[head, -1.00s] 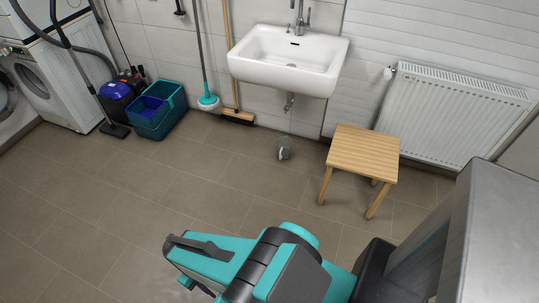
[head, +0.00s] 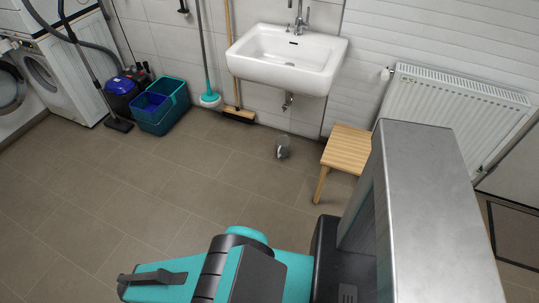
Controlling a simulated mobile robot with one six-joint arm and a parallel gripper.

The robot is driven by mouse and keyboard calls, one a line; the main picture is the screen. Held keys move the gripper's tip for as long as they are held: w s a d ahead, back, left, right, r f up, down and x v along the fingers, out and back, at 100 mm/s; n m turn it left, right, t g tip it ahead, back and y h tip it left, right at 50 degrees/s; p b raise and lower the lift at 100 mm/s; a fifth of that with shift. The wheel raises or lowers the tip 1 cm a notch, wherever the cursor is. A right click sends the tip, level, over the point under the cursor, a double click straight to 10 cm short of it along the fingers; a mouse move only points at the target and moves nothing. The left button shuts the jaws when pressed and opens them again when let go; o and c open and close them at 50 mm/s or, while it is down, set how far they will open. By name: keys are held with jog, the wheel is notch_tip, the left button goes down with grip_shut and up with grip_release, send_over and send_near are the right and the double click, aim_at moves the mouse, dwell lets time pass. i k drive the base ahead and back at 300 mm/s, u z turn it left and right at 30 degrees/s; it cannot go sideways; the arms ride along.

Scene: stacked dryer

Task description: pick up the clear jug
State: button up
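A small clear, greyish vessel, which looks like the clear jug (head: 283,146), stands on the tiled floor below the sink. It is small in the head view, so its handle and details are hard to make out. My teal and black arm crosses the bottom of the view, well in front of the jug and apart from it. The fingertips of my gripper do not show; they seem hidden or below the frame edge.
A wooden stool (head: 346,148) stands right of the jug, partly hidden by my silver body part. The sink (head: 288,58) hangs above the jug. A broom (head: 238,115), mop (head: 209,99) and teal bucket (head: 165,123) line the wall. The floor in front of the jug is clear.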

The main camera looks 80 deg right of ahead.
aim_at(283, 141)
jog(key=z, duration=0.55)
jog(key=k, duration=0.15)
jog(key=u, duration=1.8)
jog(key=k, duration=2.75)
jog(key=z, duration=0.55)
